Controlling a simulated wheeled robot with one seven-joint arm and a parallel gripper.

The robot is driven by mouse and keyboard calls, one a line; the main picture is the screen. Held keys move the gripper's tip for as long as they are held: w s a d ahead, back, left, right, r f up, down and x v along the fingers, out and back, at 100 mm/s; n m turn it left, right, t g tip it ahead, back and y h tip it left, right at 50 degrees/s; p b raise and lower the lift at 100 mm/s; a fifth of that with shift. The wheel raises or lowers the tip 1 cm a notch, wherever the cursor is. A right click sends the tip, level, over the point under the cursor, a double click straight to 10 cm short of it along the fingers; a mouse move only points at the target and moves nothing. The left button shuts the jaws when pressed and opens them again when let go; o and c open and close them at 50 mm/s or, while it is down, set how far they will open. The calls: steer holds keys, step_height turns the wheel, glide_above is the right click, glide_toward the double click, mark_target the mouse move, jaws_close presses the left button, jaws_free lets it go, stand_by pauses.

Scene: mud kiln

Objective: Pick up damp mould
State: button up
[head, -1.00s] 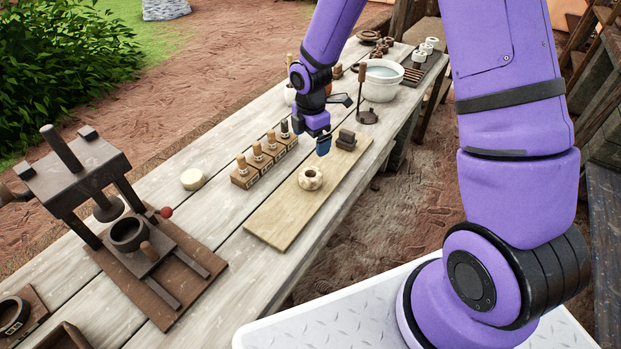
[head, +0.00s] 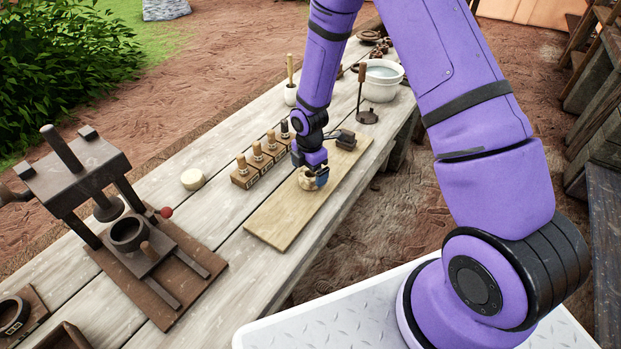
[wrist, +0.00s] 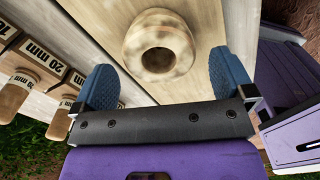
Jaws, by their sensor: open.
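The damp mould is a pale, mottled, ring-shaped piece with a central hole. It sits on a light wooden board (head: 283,222). In the wrist view the mould (wrist: 160,47) lies ahead of my gripper (wrist: 160,78), roughly centred between its two blue fingers. The fingers are open, with visible room on either side of the mould. In the head view my gripper (head: 313,180) is down over the mould (head: 306,182) and partly hides it. I cannot tell whether any finger touches it.
A block of wooden-handled tools (head: 262,160) marked in millimetres stands left of the board. A press (head: 125,235) stands at front left. A white bowl (head: 382,82) and a stand (head: 366,114) are farther back.

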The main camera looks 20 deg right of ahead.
steer(key=shift+f, duration=1)
steer(key=c, duration=1.1)
steer(key=shift+r, duration=0.1)
